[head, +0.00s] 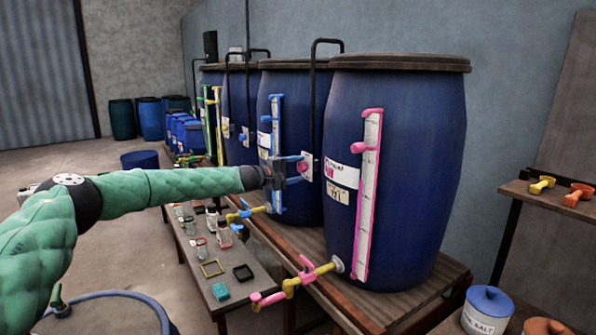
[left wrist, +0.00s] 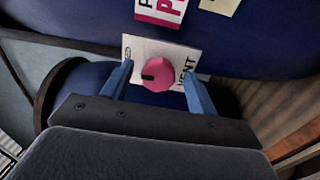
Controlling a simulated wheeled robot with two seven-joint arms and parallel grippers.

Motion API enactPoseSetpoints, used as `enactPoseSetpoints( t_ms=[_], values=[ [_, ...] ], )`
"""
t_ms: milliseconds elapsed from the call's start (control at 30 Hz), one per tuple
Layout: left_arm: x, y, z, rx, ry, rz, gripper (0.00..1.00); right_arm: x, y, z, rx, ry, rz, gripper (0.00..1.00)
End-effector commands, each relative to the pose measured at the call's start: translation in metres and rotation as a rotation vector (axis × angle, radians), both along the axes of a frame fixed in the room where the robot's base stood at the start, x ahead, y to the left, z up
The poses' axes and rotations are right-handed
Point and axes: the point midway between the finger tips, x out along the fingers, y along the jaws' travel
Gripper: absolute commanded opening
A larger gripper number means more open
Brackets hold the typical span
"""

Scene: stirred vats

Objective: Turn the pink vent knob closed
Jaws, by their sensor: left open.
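The pink vent knob (left wrist: 160,74) is round and sits on a white plate in the left wrist view. The word VENT is on the right of the plate and a small mark, too small to read, is at its left. The knob's black pointer lies on its left side. In the head view the knob (head: 302,167) shows small beside the large blue vat. My left gripper (head: 298,169) is open, with one blue finger on each side of the knob. I cannot tell whether the fingers touch it. My right gripper is not in view.
The nearest blue vat (head: 420,170) has a pink sight gauge (head: 369,195) and a pink-handled tap (head: 302,276). More vats stand behind it. A low bench (head: 245,302) holds jars and small items. A shelf (head: 555,203) with yellow and orange handles is at the right.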

Motion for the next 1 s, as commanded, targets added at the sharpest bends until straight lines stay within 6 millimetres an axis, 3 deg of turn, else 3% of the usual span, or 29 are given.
enactPoseSetpoints(
  t_ms=[433, 733, 1000],
  values=[
    [-0.034, 0.047, -0.001, 0.0, 0.0, 0.0, 0.59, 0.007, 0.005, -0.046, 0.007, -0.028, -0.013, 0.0],
    [-0.042, 0.058, -0.001, 0.001, 0.001, -0.001, 0.59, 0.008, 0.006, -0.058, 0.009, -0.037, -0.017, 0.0],
    [-0.042, 0.058, -0.001, 0.0, 0.001, -0.001, 0.59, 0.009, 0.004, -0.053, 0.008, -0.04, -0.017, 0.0]
  ],
)
